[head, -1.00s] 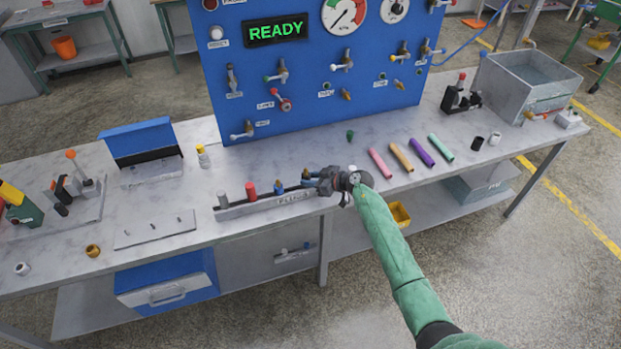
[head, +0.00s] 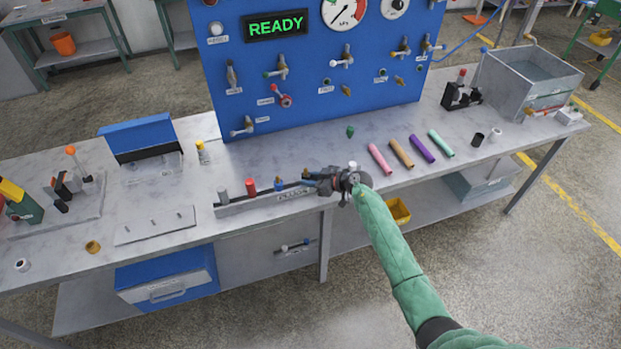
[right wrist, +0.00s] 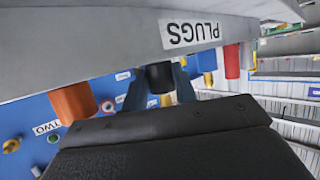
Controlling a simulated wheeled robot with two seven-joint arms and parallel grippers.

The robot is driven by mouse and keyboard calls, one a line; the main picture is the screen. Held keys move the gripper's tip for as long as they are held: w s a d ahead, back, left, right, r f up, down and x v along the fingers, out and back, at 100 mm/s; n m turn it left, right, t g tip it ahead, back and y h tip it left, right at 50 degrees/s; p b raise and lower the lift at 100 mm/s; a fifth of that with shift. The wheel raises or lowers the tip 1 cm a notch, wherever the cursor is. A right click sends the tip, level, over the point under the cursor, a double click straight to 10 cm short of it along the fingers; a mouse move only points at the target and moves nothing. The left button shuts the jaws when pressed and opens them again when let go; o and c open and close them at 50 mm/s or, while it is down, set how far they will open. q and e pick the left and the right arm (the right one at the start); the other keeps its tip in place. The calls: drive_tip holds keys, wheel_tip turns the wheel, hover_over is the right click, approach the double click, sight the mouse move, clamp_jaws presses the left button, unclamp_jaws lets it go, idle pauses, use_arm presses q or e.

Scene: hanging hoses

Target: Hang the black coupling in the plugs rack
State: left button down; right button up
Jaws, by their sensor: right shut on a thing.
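The plugs rack (head: 262,204) is a long grey bar on the bench with a PLUGS label on its front. It also shows along the top of the right wrist view (right wrist: 90,45), with the label upside down. My right gripper (head: 312,180) is at the rack's right part. Its fingers are shut on the black coupling (right wrist: 160,78), which sits against the rack's edge between the orange plug (right wrist: 73,101) and the blue plug (right wrist: 207,60). I cannot tell whether the coupling is fully seated. In the head view my gripper hides the coupling. My left gripper is not in view.
A grey plug (head: 222,197), red plug (head: 250,188) and blue plug (head: 278,184) stand in the rack's left part. The blue panel (head: 310,100) rises behind. Coloured tubes (head: 401,152) lie to the right. The bench is clear between rack and panel.

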drive_tip(key=o, duration=1.1)
drive_tip(key=shift+s+d+b, duration=0.25)
drive_tip(key=shift+d+b, duration=0.1)
drive_tip(key=shift+d, duration=0.2)
drive_tip(key=b+v, duration=0.2)
drive_tip(key=v, duration=0.3)
drive_tip(key=shift+s+d+r, duration=0.2)
drive_tip(key=shift+d+r, duration=0.05)
drive_tip(key=shift+d, duration=0.05)
drive_tip(key=shift+s+d+r, duration=0.2)
drive_tip(key=shift+d+r, duration=0.05)
